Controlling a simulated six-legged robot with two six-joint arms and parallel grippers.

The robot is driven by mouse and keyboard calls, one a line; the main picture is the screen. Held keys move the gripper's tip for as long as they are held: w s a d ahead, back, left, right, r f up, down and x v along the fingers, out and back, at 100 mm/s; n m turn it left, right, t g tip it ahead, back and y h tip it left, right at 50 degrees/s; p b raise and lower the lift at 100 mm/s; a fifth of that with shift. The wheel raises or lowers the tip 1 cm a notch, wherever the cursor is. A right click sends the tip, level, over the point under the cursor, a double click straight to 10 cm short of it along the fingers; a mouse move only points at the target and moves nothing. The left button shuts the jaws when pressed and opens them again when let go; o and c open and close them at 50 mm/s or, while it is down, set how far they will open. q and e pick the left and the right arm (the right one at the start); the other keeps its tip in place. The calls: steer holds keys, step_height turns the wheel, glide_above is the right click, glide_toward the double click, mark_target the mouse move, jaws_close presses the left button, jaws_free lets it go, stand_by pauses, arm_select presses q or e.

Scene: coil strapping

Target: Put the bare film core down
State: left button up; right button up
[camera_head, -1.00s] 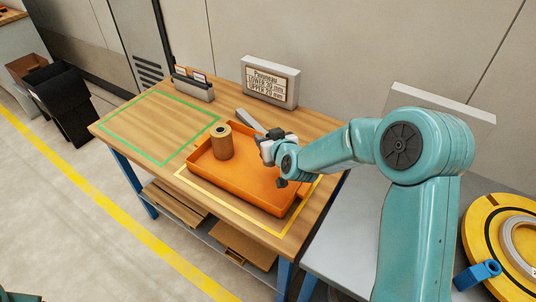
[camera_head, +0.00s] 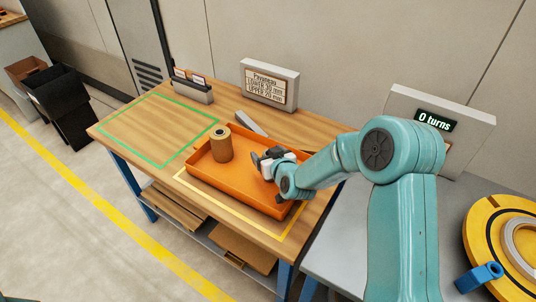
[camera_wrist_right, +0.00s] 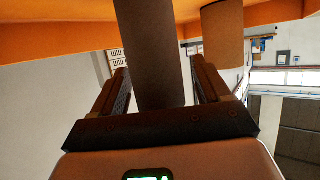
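The bare film core (camera_wrist_right: 155,60) is a dark brown tube between the two fingers of my right gripper (camera_wrist_right: 162,85) in the right wrist view. It nearly fills the gap between them, and its far end reaches over orange. In the head view my right gripper (camera_head: 267,160) is low over the right part of the orange tray (camera_head: 258,200); the core is not clear there. A brown roll (camera_head: 221,146) stands upright in the tray's left part. It also shows beyond the right finger in the wrist view (camera_wrist_right: 224,40). My left gripper is not in view.
The tray sits within a yellow outline on the wooden table (camera_head: 240,106). A green outlined area (camera_head: 158,130) to the left is empty. A sign (camera_head: 269,85) and a card holder (camera_head: 193,90) stand behind. A yellow turntable (camera_head: 490,235) is at the right.

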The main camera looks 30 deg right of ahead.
steer(key=shift+s+r, duration=0.15)
steer(key=shift+r, duration=0.1)
steer(key=v, duration=1.1)
steer(key=shift+s+b, duration=0.3)
steer(key=shift+s, duration=0.05)
steer(key=shift+s, duration=0.1)
